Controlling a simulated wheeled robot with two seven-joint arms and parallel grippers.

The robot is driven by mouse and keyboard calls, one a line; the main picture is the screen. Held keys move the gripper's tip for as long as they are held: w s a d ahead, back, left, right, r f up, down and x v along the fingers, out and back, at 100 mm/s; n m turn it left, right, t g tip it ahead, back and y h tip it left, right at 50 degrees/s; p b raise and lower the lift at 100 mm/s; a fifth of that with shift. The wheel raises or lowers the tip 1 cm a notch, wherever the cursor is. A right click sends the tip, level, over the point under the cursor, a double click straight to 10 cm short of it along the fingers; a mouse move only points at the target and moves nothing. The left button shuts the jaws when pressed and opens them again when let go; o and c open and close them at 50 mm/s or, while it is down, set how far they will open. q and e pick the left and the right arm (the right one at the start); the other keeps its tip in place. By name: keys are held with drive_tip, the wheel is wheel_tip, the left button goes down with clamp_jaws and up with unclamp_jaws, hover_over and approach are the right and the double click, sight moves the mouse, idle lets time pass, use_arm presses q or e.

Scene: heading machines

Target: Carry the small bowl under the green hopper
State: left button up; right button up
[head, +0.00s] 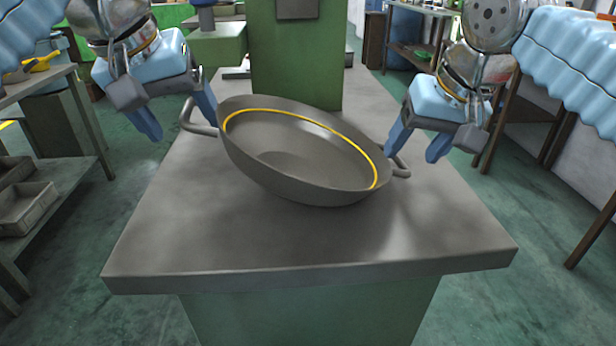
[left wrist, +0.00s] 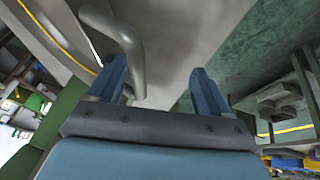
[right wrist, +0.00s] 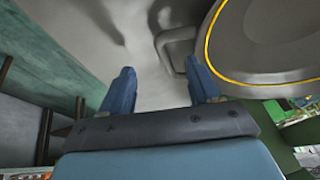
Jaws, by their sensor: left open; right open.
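The bowl (head: 300,160) is dark grey with a yellow ring inside its rim and a loop handle at each side. It sits on the grey table, looking tilted, with its right side lower. My left gripper (head: 178,122) is open near the left handle (head: 190,120); in the left wrist view one finger overlaps this handle (left wrist: 132,45). My right gripper (head: 412,152) is open by the right handle (head: 402,167), which lies just past the fingertips in the right wrist view (right wrist: 172,45). Contact cannot be told. No clear hopper shows; a green machine column (head: 292,60) stands behind the bowl.
The grey tabletop (head: 300,240) is clear in front of the bowl. A shelf with grey trays (head: 25,205) stands at the left. A dark bench (head: 520,135) stands at the right. Green floor shows on both sides.

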drive_tip(key=shift+o, duration=0.9)
drive_tip(key=shift+a, duration=0.15)
use_arm(q)
drive_tip(key=shift+d, duration=0.1)
use_arm(e)
drive_tip(key=shift+r, duration=0.1)
drive_tip(key=shift+a, duration=0.1)
drive_tip(key=shift+s+r, duration=0.1)
drive_tip(key=shift+r, duration=0.05)
use_arm(q)
drive_tip(key=shift+d, duration=0.15)
use_arm(e)
drive_tip(key=v, duration=0.7)
drive_tip(key=shift+r, duration=0.3)
drive_tip(key=shift+s, duration=0.1)
use_arm(q)
drive_tip(key=a, duration=0.6)
drive_tip(key=shift+a+p, duration=0.2)
drive_tip(key=shift+p, duration=0.1)
use_arm(e)
drive_tip(key=shift+d+r, duration=0.2)
drive_tip(key=shift+d, duration=0.1)
use_arm(q)
drive_tip(key=shift+r+p, duration=0.45)
use_arm(e)
drive_tip(key=shift+d, duration=3)
